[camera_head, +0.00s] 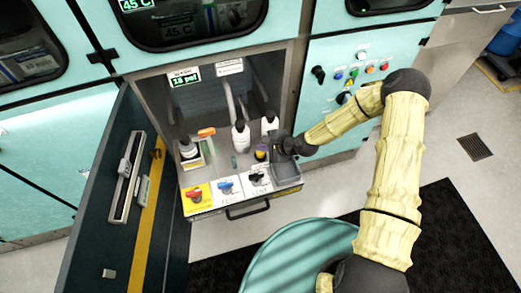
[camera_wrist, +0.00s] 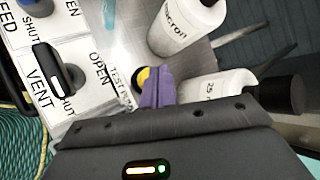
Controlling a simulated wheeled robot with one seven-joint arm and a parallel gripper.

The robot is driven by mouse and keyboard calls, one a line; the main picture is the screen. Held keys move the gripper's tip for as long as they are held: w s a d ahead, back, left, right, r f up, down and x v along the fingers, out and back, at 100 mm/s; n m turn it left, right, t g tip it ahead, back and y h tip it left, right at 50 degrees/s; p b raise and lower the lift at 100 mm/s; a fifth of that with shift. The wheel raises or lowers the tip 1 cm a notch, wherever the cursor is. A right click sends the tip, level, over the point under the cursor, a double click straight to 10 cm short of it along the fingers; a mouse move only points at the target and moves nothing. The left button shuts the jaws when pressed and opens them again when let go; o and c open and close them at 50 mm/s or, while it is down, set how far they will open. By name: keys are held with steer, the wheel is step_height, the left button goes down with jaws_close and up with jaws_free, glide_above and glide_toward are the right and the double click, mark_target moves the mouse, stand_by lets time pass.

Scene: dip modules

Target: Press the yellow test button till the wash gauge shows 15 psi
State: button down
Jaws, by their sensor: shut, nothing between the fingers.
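The yellow test button (camera_wrist: 139,77) shows in the wrist view beside a label that starts with TEST. My gripper (camera_wrist: 152,90) is shut, with its purple fingers right at the button and partly covering it. They look to be touching it, but I cannot tell how far it is pressed. In the head view my gripper (camera_head: 262,154) is low inside the open cabinet bay, above the panel. The wash gauge (camera_head: 184,79) is a green display on the bay's back wall. It seems to read 18 psi, though the digits are small.
White bottles (camera_head: 240,137) stand behind my gripper, and one (camera_wrist: 216,92) is close beside the fingers. Red, blue and black valve handles (camera_head: 226,188) line the panel front. A grey tray (camera_head: 287,183) is at right. The open door (camera_head: 110,190) stands at left.

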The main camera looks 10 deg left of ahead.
mark_target(263, 153)
steer(key=shift+r, duration=0.15)
steer(key=shift+r+p, duration=1.9)
steer(key=shift+r, duration=0.65)
steer(key=s+d+r+n+h, duration=0.1)
steer(key=d+r+n+h, duration=0.25)
steer(key=d+r, duration=0.4)
steer(key=s+d+r+n+h, duration=0.1)
steer(key=d+r+n+h, duration=0.3)
steer(key=d, duration=0.6)
steer(key=s+d+r+n, duration=0.2)
steer(key=s+d+r, duration=0.3)
steer(key=r, duration=0.2)
steer(key=s+d+r+n+h, duration=0.1)
steer(key=s+d+r+n, duration=0.2)
steer(key=s+d+r, duration=0.2)
steer(key=v, duration=0.3)
steer(key=shift+d, duration=0.15)
